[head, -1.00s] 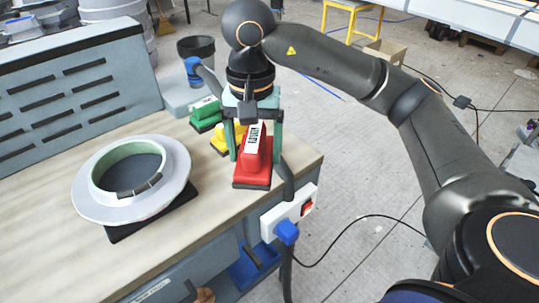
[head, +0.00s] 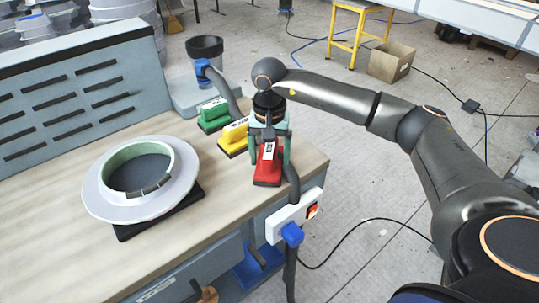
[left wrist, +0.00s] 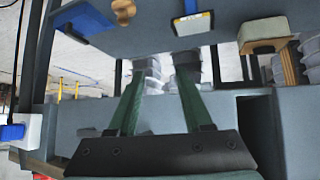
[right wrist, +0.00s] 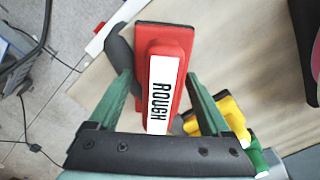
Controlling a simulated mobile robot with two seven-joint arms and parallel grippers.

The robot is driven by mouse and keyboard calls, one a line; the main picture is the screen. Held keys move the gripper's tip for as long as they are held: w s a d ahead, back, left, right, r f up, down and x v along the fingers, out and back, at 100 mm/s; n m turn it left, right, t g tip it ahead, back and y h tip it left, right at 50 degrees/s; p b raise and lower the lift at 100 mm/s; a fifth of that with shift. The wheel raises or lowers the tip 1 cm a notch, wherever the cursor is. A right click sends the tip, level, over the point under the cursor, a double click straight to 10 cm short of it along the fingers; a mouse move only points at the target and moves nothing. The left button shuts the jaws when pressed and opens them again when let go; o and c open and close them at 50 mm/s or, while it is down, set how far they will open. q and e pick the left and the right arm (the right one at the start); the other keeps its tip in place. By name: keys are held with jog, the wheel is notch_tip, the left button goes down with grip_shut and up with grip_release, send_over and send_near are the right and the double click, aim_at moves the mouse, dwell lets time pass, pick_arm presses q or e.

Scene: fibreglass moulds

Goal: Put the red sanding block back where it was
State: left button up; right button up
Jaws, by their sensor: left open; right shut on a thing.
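The red sanding block (head: 267,168), with a white label, is between the fingers of my right gripper (head: 269,150) at the right end of the bench. In the right wrist view the red block (right wrist: 168,62) reads "ROUGH", and the right gripper (right wrist: 160,85) is shut on it. I cannot tell whether its dark base touches the bench top. The yellow block (head: 233,137) and green block (head: 213,114) stand in a row to its left and behind. My left gripper (left wrist: 158,80) is open and empty in the left wrist view, facing grey bench parts; it is not in the head view.
A grey ring mould (head: 99,198) lies on a black pad at the bench's left. A power strip (head: 296,215) with a blue plug is on the bench edge, close to the red block. A dark hose (head: 291,186) runs beside it. The front middle bench top (head: 215,215) is clear.

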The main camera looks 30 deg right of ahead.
aim_at(269, 146)
jog(key=shift+f, duration=0.2)
jog(key=o, duration=1.3)
jog(key=shift+c, duration=0.2)
notch_tip(269, 146, up, 12)
jog(key=shift+r, duration=0.25)
